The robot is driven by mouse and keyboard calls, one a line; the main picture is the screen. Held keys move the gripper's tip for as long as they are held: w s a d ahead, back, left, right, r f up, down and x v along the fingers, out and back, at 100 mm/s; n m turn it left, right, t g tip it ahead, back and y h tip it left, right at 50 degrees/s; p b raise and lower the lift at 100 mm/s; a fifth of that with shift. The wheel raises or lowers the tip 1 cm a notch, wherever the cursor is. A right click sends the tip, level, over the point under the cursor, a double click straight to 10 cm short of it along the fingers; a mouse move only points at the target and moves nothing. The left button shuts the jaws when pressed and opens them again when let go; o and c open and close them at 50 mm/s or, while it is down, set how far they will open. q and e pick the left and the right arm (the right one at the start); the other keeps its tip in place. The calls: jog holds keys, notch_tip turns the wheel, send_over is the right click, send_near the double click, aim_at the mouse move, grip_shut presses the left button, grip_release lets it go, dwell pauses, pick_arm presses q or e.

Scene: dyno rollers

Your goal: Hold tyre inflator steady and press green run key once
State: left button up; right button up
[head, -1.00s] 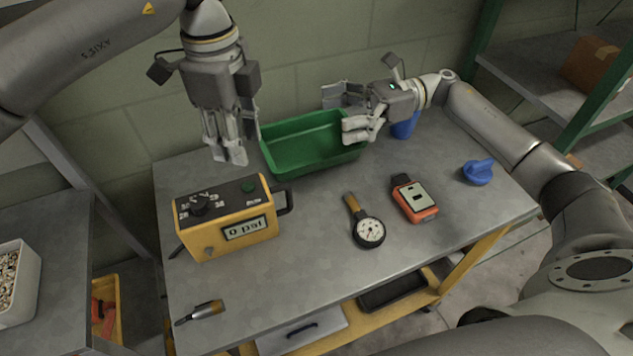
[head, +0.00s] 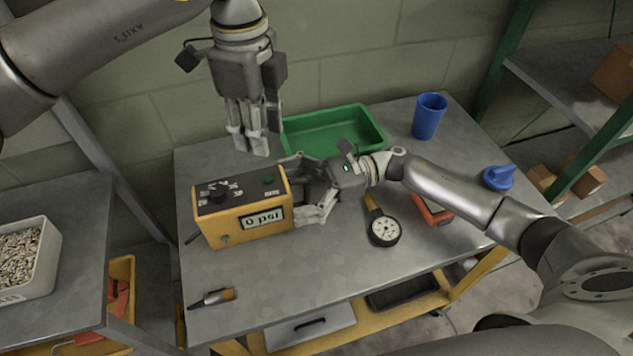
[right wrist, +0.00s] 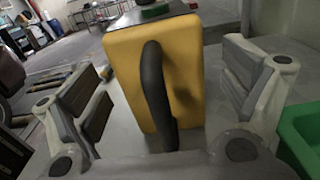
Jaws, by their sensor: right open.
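The yellow tyre inflator (head: 222,228) stands upright on the bench; its display reads "0 psi". Its green key (head: 268,179) is on the dark top, near the right end, and shows at the upper edge of the right wrist view (right wrist: 152,12). My right gripper (head: 308,190) is open at the inflator's right end. In the right wrist view the black handle (right wrist: 155,95) stands between the spread fingers, with gaps on both sides. My left gripper (head: 250,146) hangs fingers down, above and behind the inflator, apart from it. Its finger gap is unclear.
A green bin (head: 335,132) stands behind my right gripper, with a blue cup (head: 429,116) to its right. A round gauge (head: 384,230), an orange device (head: 432,212) partly behind my right arm, and a blue object (head: 499,177) lie rightward. A small tool (head: 212,298) lies in front.

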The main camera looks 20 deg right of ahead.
aim_at(275, 195)
jog(key=shift+a, duration=1.65)
pick_arm(q)
jog(key=shift+c, duration=0.2)
pick_arm(e)
jog(key=c, duration=1.8)
pick_arm(q)
grip_shut()
